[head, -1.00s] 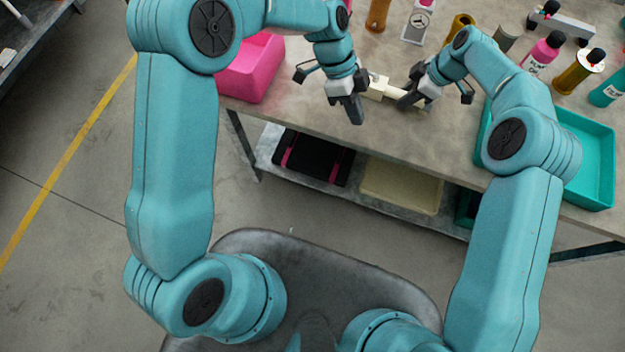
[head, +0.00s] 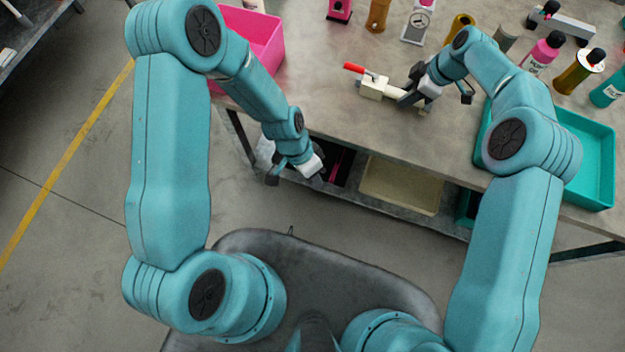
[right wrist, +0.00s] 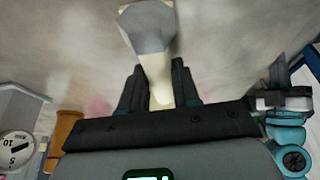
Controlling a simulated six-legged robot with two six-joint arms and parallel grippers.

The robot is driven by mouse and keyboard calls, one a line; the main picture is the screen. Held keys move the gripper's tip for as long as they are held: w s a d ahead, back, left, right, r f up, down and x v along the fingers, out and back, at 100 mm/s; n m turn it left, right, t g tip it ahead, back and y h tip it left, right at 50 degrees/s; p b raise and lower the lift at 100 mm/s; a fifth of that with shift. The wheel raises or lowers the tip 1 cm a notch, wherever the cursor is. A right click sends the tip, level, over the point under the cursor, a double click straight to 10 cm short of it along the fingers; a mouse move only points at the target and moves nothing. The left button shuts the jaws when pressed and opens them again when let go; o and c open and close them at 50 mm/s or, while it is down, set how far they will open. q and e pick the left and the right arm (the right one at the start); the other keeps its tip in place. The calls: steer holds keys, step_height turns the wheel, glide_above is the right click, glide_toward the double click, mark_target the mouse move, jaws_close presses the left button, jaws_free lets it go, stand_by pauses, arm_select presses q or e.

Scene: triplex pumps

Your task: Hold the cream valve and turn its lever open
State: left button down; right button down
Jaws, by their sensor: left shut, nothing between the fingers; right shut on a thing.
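The cream valve (head: 374,88) sits on the grey table near its front edge, with a cream pipe stub toward the right. Its red lever (head: 354,69) points up and left from the valve body. My right gripper (head: 408,97) is shut on the cream valve's stub at its right end. In the right wrist view the stub (right wrist: 157,75) runs between the two dark fingers. The lever is not visible there. My left gripper (head: 318,172) is shut and empty, in front of the table edge, low and apart from the valve.
A pink bin (head: 258,42) stands at the table's left end, and a teal tray (head: 585,150) at the right. Several bottles, a gauge (head: 418,24) and a pink-based item line the back. A shelf below holds a cream tray (head: 400,187). The table left of the valve is clear.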

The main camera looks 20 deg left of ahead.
arm_select(q)
steer(key=shift+s+a+f+n, duration=0.1)
steer(key=shift+s+f+n, duration=0.25)
steer(key=shift+s+n, duration=0.15)
arm_select(e)
steer(key=c, duration=0.7)
jaws_free()
steer(key=shift+c, duration=0.2)
arm_select(q)
steer(key=shift+w, duration=0.1)
arm_select(e)
steer(key=shift+r, duration=0.1)
